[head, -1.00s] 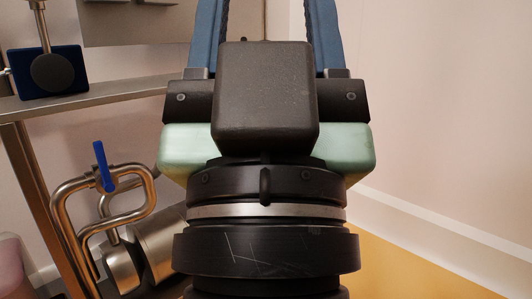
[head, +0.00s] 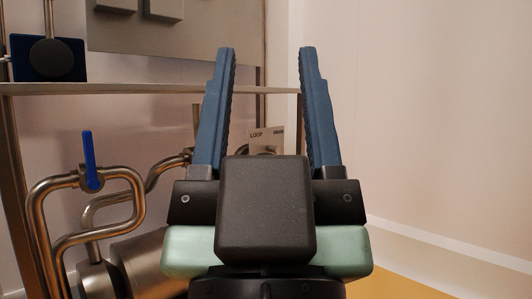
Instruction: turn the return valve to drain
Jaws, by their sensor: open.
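A small label plate (head: 266,137) reads "LOOP" on its left; the word on its right is too small to read surely. It stands behind my gripper (head: 267,58), seen between the fingers. A bit of metal shows just below the lettering; most of what is there is hidden by my gripper body, so I cannot tell how that valve is set. A blue lever (head: 90,161) stands near upright on a bent steel pipe at the left. I cannot tell which is the return valve. My gripper is open and empty, its blue fingers pointing up and away.
A metal shelf edge (head: 130,89) crosses behind the fingers. A dark blue block with a round knob (head: 50,58) is on it at the left. Steel pipes (head: 45,190) and a cylinder (head: 140,262) fill the lower left. The right side, before the pale wall, is clear.

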